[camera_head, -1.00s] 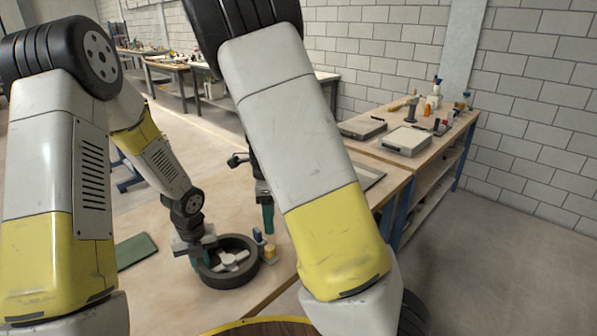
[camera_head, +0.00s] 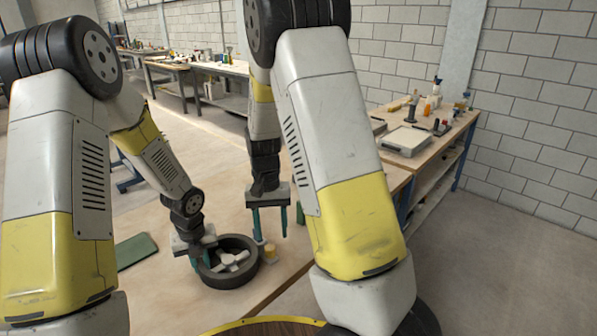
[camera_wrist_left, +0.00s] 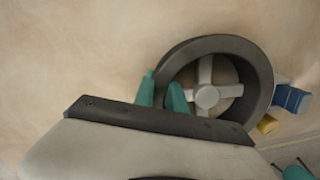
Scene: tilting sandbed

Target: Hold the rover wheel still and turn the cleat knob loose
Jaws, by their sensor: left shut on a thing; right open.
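The rover wheel (camera_head: 232,281), a dark ring with pale spokes and a hub, lies flat on the bench. It fills the middle of the left wrist view (camera_wrist_left: 262,72). My left gripper (camera_head: 200,262) is shut on the wheel's left rim, one teal finger on each side of the wall (camera_wrist_left: 162,93). A blue block (camera_wrist_left: 292,99) and a yellow piece (camera_wrist_left: 267,124) sit at the wheel's right side; the yellow piece also shows in the head view (camera_head: 270,250). I cannot tell which is the cleat knob. My right gripper (camera_head: 271,238) is open and empty, pointing down near these pieces.
A dark green flat pad (camera_head: 135,250) lies on the bench left of the wheel. My right forearm hides part of the bench to the right. A side bench (camera_head: 440,140) with a grey case (camera_head: 405,141) and bottles stands further back. The bench before the wheel is clear.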

